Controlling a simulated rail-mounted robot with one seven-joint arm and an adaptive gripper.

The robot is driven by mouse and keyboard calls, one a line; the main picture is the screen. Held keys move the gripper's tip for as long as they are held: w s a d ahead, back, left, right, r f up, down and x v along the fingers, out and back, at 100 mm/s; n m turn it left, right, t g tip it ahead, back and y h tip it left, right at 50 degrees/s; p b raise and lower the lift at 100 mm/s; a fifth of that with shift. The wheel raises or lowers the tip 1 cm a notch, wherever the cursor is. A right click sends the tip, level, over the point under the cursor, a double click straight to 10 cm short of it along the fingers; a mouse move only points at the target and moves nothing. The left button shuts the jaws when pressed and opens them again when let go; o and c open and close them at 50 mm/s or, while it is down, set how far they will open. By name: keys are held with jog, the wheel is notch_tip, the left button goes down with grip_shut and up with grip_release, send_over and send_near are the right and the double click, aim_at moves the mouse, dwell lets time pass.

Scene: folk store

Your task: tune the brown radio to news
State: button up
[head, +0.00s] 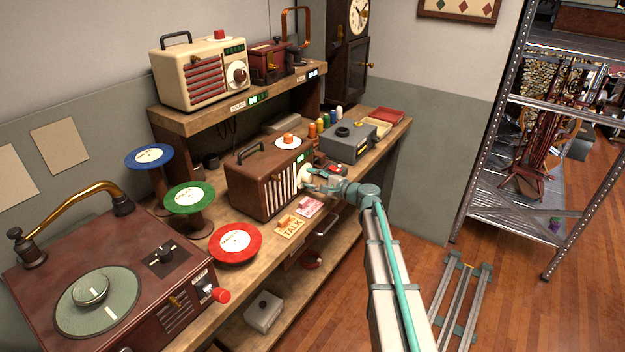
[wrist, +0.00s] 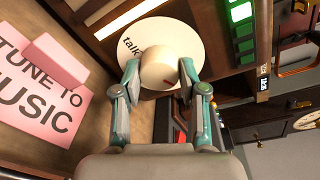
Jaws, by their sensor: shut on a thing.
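The brown radio (head: 264,184) stands on the wooden workbench, with a handle and an orange knob on top and pale vertical slats on its front. Its cream tuning knob (wrist: 159,68) sits on a white round dial (wrist: 188,36) on the front. The word "talk" shows on the dial at the knob's left; other dial words are hidden or unreadable. My gripper (wrist: 158,78) is shut on this knob, one finger on each side. In the head view my gripper (head: 308,183) reaches the radio's front from the right.
A pink "TUNE TO MUSIC" card (wrist: 40,95) and a "TALK" card (head: 291,226) lie before the radio. A cream radio (head: 200,75) stands on the upper shelf. A grey box (head: 346,142) stands right of the brown radio. Colored discs and a record player (head: 110,285) are at left.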

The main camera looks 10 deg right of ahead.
jog(key=o, duration=1.1)
jog(key=shift+o, duration=0.2)
jog(key=v, duration=1.2)
